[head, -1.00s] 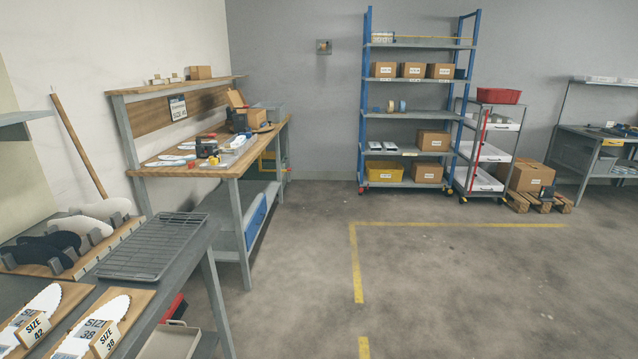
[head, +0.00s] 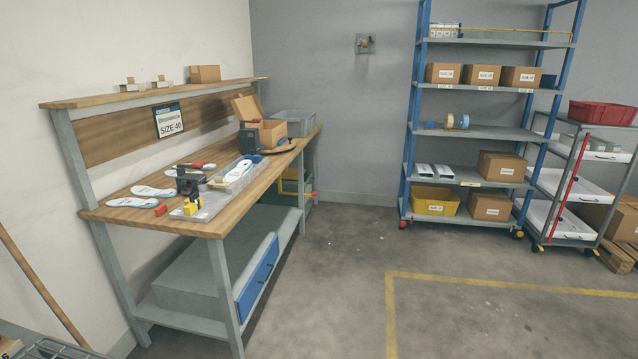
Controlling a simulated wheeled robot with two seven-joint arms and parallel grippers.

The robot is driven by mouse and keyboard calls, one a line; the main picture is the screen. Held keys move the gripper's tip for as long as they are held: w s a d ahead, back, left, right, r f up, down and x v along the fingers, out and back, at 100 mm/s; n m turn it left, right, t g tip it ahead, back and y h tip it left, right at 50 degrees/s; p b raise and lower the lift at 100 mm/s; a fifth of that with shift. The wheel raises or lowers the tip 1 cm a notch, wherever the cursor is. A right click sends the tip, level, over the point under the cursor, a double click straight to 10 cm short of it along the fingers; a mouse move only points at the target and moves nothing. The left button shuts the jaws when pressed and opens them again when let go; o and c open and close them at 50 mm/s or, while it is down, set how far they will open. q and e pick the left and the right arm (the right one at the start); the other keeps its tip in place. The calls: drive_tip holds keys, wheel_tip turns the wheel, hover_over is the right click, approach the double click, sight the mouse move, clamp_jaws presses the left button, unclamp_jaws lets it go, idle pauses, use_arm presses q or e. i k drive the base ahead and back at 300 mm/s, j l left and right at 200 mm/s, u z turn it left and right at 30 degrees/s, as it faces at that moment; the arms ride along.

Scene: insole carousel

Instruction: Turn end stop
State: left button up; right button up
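A wooden-topped workbench (head: 225,213) stands at the left with a grey metal fixture plate (head: 218,199) on it. On the plate are a black clamp-like part (head: 187,182), a small yellow block (head: 192,208) at the near end and a white insole (head: 232,173). A red-and-black piece (head: 203,166) lies behind the clamp, and a small red piece (head: 160,210) lies left of the plate. I cannot tell for sure which part is the end stop; it is too small to read its position. Neither of my grippers is in view.
White insoles (head: 155,191) lie on the bench's left. An open carton (head: 268,130), a grey bin (head: 293,122) and a "SIZE 40" sign (head: 169,120) are behind. A blue shelf rack (head: 478,133) and a trolley (head: 570,205) stand right. The floor (head: 330,290) before the bench is clear.

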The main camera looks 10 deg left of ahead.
sight(194, 202)
drive_tip(key=i+j+u, duration=0.15)
drive_tip(key=i+u, duration=0.25)
drive_tip(key=i, duration=0.15)
drive_tip(key=i+u, duration=0.45)
drive_tip(key=i+l+u, duration=0.4)
drive_tip(key=i, duration=0.2)
drive_tip(key=i+j, duration=0.05)
drive_tip(key=j, duration=0.05)
